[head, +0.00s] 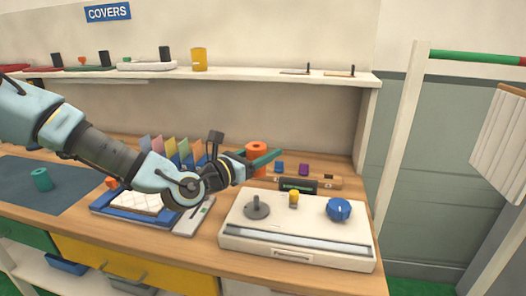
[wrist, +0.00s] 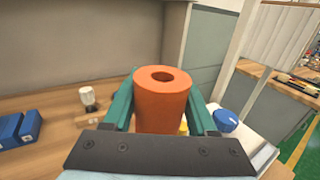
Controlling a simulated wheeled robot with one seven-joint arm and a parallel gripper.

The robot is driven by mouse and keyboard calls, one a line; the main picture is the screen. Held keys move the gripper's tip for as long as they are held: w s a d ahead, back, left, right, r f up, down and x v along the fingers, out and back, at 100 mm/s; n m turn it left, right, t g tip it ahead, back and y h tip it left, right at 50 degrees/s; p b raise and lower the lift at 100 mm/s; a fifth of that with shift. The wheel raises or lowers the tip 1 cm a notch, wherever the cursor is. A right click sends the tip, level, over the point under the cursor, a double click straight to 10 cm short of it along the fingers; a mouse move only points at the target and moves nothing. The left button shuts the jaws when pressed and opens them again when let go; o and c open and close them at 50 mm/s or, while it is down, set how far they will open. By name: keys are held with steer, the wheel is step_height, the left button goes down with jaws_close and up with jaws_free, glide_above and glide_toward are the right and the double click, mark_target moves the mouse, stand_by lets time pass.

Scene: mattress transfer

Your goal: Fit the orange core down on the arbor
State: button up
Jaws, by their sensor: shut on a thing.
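The orange core (head: 257,148) is an upright hollow cylinder, also seen in the wrist view (wrist: 162,110) with its hole facing up. My gripper (head: 262,158) has green fingers shut on its sides and holds it above the back of the white machine (head: 235,232). The arbor appears to be the grey upright post on a round disc (head: 257,208) at the machine's left. The core is behind and above this post in the head view, apart from it. The post is not visible in the wrist view.
The machine also carries a yellow knob (head: 294,198) and a blue dial (head: 339,209). A blue tray (head: 107,212) with a white quilted piece lies to its left. A teal core (head: 41,179) stands on the dark mat (head: 62,203). A shelf (head: 230,73) runs along the wall.

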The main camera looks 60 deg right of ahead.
steer(key=shift+f+b, duration=2.15)
steer(key=shift+f, duration=0.8)
steer(key=shift+f+b, duration=2.3)
steer(key=shift+f, duration=0.45)
steer(key=o, duration=1.4)
steer(key=shift+o, duration=0.2)
steer(key=shift+w+a, duration=0.1)
steer(key=b+v, duration=0.2)
steer(key=v, duration=0.7)
steer(key=shift+a+f, duration=0.1)
steer(key=shift+a, duration=0.05)
steer(key=shift+w+a+b, duration=0.1)
steer(key=shift+a+b, duration=0.2)
steer(key=shift+a, duration=0.35)
steer(key=shift+a, duration=0.1)
